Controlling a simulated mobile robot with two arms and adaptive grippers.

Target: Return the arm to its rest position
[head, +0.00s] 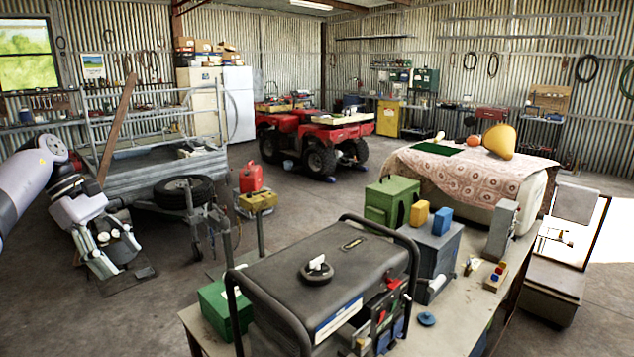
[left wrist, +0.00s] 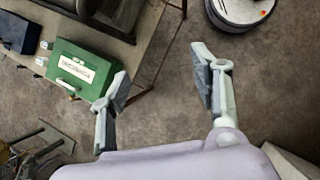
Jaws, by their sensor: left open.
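My left arm (head: 28,185) comes in from the left edge in the head view. Its gripper (head: 118,258) hangs over the concrete floor, in front of the trailer and left of the workbench. The fingers are spread and nothing is between them. In the left wrist view the open gripper (left wrist: 160,78) shows both fingers apart, with bare floor between and beyond them. A green box (left wrist: 85,70) on a bench lies left of the fingers there. My right gripper is in neither view.
A generator (head: 330,268) and a green box (head: 222,308) stand on the workbench (head: 450,325) at the front. A trailer (head: 160,172) with a spare wheel (head: 184,190) stands behind my left gripper. Floor at the lower left is clear.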

